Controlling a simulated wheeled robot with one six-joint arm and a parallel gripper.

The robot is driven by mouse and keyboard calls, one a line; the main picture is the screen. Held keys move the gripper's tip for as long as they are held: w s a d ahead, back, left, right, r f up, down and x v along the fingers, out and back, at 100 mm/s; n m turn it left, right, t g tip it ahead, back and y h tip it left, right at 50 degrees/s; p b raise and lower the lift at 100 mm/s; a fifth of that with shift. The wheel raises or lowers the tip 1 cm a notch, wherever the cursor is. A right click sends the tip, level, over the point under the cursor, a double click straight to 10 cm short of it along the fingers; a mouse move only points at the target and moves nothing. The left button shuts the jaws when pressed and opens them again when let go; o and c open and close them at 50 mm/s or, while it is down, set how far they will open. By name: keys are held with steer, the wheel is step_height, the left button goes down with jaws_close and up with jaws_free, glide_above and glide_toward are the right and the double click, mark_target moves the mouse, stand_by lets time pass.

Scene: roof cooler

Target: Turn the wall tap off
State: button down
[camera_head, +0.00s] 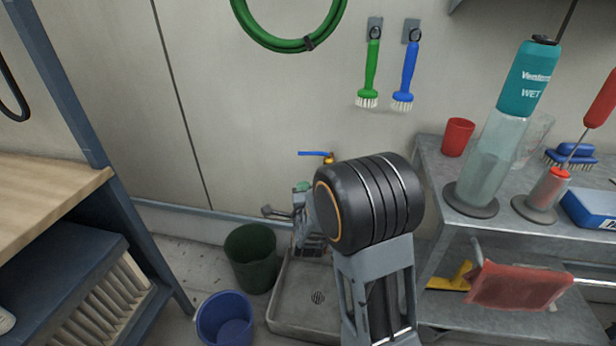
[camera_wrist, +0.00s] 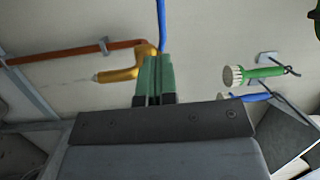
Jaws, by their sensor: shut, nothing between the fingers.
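The wall tap (camera_head: 328,159) is a small brass tap on the back wall, with a blue lever (camera_head: 312,153) pointing sideways to the left in the head view. In the wrist view the brass body (camera_wrist: 120,75) and the blue lever (camera_wrist: 161,25) show just beyond my fingertips, and the lever stands across the line of the copper pipe. My gripper (camera_head: 302,186) has green fingers, pressed together and empty in the wrist view (camera_wrist: 157,58). It is a little below the lever in the head view. Whether the fingertips touch the tap cannot be told. My arm hides part of the wall right of the tap.
A floor basin (camera_head: 285,318) lies below the tap, beside a green bucket (camera_head: 251,262) and a blue bucket (camera_head: 225,318). A metal shelf (camera_head: 432,168) with bottles stands at right. A wooden bench (camera_head: 45,195) is at left. Brushes (camera_head: 371,66) and a hose hang above.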

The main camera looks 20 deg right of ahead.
steer(key=w+d+m+t+h+b, duration=0.1)
steer(key=w+d, duration=0.5)
steer(key=w, duration=0.6)
steer(key=shift+r+m+b, duration=0.3)
steer(key=shift+r+m, duration=0.1)
steer(key=shift+d, duration=0.1)
steer(key=shift+w, duration=0.1)
steer(key=w+b, duration=0.1)
steer(key=b, duration=0.3)
steer(key=shift+w+r, duration=0.15)
steer(key=shift+w, duration=0.15)
